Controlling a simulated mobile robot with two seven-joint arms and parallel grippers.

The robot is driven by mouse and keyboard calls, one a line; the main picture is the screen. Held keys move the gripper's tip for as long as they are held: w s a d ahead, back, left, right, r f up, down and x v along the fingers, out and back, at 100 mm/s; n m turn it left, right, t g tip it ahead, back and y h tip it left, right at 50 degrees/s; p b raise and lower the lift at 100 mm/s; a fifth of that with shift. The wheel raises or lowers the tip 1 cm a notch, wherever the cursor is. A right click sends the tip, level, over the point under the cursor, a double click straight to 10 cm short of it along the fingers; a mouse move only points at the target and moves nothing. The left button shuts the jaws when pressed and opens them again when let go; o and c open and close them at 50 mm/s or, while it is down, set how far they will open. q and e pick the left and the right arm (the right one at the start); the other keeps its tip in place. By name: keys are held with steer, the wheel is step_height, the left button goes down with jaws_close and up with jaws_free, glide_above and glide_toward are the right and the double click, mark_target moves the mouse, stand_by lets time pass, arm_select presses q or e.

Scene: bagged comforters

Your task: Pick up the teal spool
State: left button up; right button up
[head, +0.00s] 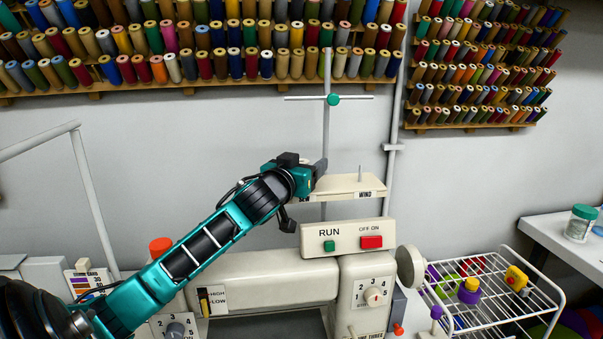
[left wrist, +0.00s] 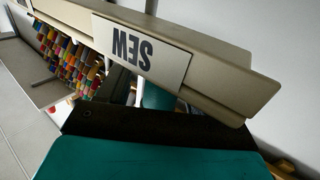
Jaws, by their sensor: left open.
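A teal cylinder, likely the teal spool (left wrist: 158,98), shows in part in the left wrist view, behind the cream SEW plate (left wrist: 140,50) and just beyond the dark edge of my gripper. In the head view I cannot make the spool out; my left gripper (head: 321,170) covers the left end of the cream stand (head: 340,187) where it may be. My left gripper is open, close beside that end of the stand. Whether its fingers are around the spool, I cannot tell. My right gripper is not in view.
A thin metal pole (head: 326,130) with a crossbar rises behind the stand. The sewing machine (head: 265,280) lies below my arm. A wire rack (head: 500,290) stands at right. Spool racks (head: 190,85) line the wall.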

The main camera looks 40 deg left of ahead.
arm_select(q)
steer(key=c, duration=1)
step_height(320, 180, up, 10)
steer(key=shift+p, duration=0.75)
steer(key=shift+c, duration=0.2)
